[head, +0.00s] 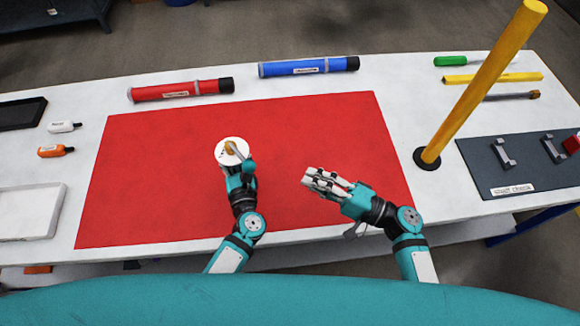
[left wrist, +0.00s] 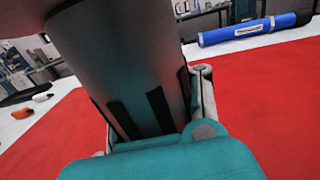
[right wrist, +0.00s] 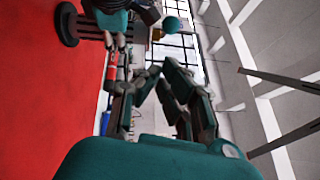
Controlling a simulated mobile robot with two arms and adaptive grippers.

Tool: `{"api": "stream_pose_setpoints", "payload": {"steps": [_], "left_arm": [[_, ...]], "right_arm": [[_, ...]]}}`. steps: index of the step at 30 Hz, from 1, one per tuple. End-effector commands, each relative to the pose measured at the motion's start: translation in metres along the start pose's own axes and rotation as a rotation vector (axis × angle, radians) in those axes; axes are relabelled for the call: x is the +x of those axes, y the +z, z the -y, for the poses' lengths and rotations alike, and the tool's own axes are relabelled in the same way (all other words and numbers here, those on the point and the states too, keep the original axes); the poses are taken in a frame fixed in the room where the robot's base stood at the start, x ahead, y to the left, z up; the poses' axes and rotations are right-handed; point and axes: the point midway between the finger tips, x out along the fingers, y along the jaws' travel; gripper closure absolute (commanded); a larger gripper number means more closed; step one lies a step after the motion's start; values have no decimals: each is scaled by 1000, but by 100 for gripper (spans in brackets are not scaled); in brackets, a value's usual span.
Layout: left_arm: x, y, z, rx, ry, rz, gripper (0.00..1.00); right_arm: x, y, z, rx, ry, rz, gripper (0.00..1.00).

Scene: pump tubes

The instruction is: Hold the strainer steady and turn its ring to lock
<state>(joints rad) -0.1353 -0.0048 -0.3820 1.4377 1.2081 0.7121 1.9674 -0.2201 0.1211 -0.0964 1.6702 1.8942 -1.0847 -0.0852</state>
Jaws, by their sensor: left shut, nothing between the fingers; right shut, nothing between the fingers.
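The strainer (head: 226,157) stands on the red mat, seen from above as a round white top with a small brass-coloured part. Its grey, dark-striped body (left wrist: 140,60) fills the middle of the left wrist view. It also shows at the upper left of the right wrist view (right wrist: 68,25). My left gripper (head: 240,164) is at the strainer's near side and looks shut; its fingertips are mostly hidden and I cannot tell if they touch it. My right gripper (head: 308,180) is shut and empty, above the mat to the right of the strainer. I cannot make out the ring separately.
The red mat (head: 310,130) is otherwise clear. A red tube (head: 180,90) and a blue tube (head: 308,66) lie behind it. A yellow post (head: 480,90) rises at the right, beside a dark board (head: 520,175). Trays and small bottles are at the left.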

Motion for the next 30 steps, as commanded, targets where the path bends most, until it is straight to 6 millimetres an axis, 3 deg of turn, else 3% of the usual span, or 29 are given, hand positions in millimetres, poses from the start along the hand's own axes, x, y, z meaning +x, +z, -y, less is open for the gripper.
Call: {"api": "stream_pose_setpoints", "payload": {"steps": [6, 17, 30], "left_arm": [[0, 0, 0, 1, 1, 1, 100], [0, 0, -1, 1, 1, 1, 100], [0, 0, 0, 0, 1, 1, 45]], "right_arm": [[-26, 2, 0, -1, 0, -1, 100], [-31, 2, 0, -2, -1, 0, 100], [-30, 2, 0, -1, -1, 0, 100]]}}
